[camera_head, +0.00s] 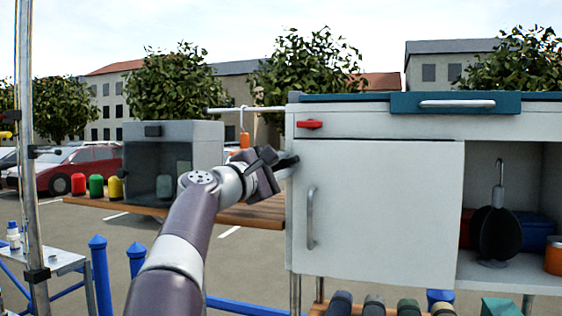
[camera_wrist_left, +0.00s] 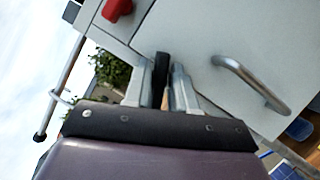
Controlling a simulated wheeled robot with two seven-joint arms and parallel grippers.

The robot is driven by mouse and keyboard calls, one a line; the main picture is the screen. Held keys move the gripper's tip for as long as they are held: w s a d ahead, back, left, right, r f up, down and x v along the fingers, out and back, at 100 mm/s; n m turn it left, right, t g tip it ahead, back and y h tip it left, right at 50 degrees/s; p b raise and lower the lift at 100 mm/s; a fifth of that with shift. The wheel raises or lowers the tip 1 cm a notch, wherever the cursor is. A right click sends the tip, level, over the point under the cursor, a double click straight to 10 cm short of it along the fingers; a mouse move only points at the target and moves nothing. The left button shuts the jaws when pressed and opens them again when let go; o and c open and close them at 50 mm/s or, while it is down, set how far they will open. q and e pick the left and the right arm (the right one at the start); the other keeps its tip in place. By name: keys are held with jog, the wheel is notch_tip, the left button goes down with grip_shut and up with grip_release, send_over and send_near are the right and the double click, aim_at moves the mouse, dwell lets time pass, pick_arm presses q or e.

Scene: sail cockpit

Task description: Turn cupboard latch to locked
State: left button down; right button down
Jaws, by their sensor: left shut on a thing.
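The cupboard (camera_head: 378,205) has a pale grey door, shut in front of its left part. A red turn handle (camera_head: 310,124) sits on the frame above the door's upper left corner and lies about level. It also shows at the top of the left wrist view (camera_wrist_left: 117,9). My left gripper (camera_head: 284,163) is at the door's upper left edge, below the red handle and apart from it. In the left wrist view its grey fingers are closed on a dark upright piece (camera_wrist_left: 160,75). Whether this piece is the latch I cannot tell. My right gripper is out of view.
A curved metal door handle (camera_head: 310,218) stands out right of my left gripper. A grey box (camera_head: 170,160) and coloured jars stand on a wooden shelf (camera_head: 250,216) at left. An orange item (camera_head: 244,139) hangs from a rail. The open compartment at right holds a dark hanging object (camera_head: 497,232).

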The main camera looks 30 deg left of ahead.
pick_arm(q)
jog(key=m+g+p, duration=0.1)
jog(key=m, duration=0.3)
jog(key=shift+f+m+g+p, duration=0.1)
jog(key=shift+m+g+p, duration=0.2)
jog(key=shift+g+p, duration=0.1)
jog(key=shift+f, duration=0.1)
dwell(0.4)
jog(key=c, duration=1.1)
grip_release()
jog(key=shift+d, duration=0.1)
